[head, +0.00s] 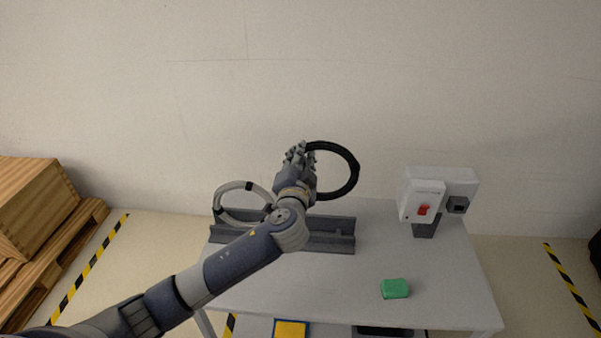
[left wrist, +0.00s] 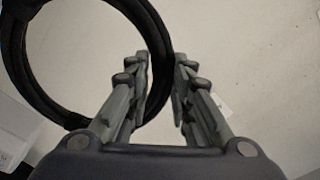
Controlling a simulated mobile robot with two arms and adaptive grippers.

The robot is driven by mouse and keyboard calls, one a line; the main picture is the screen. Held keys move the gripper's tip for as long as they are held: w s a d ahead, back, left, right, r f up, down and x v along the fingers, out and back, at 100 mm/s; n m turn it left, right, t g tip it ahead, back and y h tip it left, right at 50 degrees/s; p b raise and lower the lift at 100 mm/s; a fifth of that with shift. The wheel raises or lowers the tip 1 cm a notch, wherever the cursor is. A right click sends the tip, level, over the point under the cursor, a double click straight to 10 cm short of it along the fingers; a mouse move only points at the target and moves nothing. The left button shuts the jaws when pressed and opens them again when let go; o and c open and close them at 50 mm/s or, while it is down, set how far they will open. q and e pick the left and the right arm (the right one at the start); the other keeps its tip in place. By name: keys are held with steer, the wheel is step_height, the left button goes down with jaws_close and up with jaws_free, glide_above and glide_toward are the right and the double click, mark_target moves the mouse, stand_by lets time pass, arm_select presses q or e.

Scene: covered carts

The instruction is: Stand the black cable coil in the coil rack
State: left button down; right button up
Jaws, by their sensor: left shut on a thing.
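The black cable coil (head: 354,171) is a dark ring held upright in the air above the right part of the coil rack. My left gripper (head: 303,151) is shut on the left side of its rim. In the left wrist view, the coil (left wrist: 15,62) fills the upper left, and its rim passes between the fingers of my left gripper (left wrist: 162,72). The coil rack (head: 335,243) is a long dark grey trough on the table. My left forearm hides its middle. The coil appears apart from the rack. My right gripper is not in view.
A pale grey coil (head: 222,192) with black bands stands in the rack's left part. A white box with a red switch (head: 424,200) stands at the table's right. A green block (head: 395,288) lies near the front. The grey tabletop (head: 385,245) between them is clear.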

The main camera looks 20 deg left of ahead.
arm_select(q)
step_height(320, 180, down, 14)
steer(key=b, duration=1.1)
stand_by(0.9)
steer(key=shift+s, duration=0.1)
steer(key=c, duration=1.3)
jaws_free()
steer(key=shift+c, duration=0.2)
steer(key=shift+f, duration=0.1)
steer(key=shift+s, duration=0.15)
